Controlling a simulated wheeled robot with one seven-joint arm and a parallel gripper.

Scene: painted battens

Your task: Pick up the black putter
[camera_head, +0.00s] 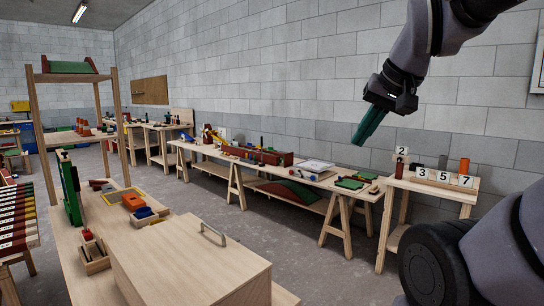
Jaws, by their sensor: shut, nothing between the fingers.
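My gripper (361,138) hangs from the arm at the upper right, its dark green fingers pointing down and left. It is shut, with nothing held, and is in the air in front of the block wall. I cannot make out a black putter for certain. Small items on the far benches are too small to tell apart, and parts of the room are hidden behind my arm and the wooden box.
A wooden box with a handle (190,262) stands on the near bench, with a small tray (93,264) beside it. A long trestle bench (344,191) lines the wall. A small table with number blocks (467,196) stands at right. Grey floor between is clear.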

